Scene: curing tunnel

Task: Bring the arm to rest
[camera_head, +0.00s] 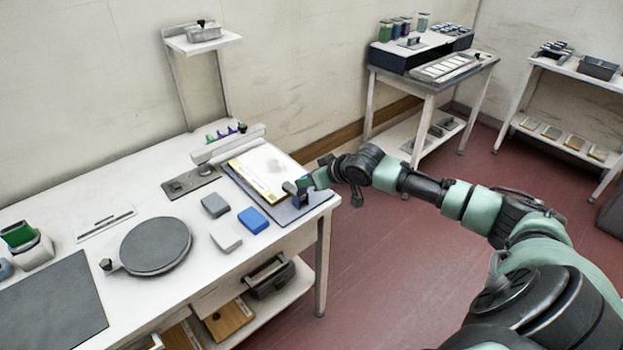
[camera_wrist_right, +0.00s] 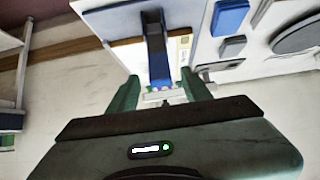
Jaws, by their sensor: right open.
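My right arm reaches in from the right in the head view. Its gripper (camera_head: 304,186) is over the near right corner of a dark board (camera_head: 235,178) on the white table. In the right wrist view the two green fingers of my right gripper (camera_wrist_right: 159,80) stand apart, open. A dark bar with a blue end (camera_wrist_right: 156,48) shows between and beyond the fingers; I cannot tell whether they touch it. A pale sheet with a yellow edge (camera_head: 268,170) lies on the board. My left gripper is not in view.
The white table (camera_head: 70,205) holds a blue block (camera_head: 253,220), two grey blocks (camera_head: 215,205), a round dark plate (camera_head: 156,246) and a dark mat (camera_head: 50,308). A second table (camera_head: 428,78) stands behind. Red floor (camera_head: 390,265) is clear right of the white table.

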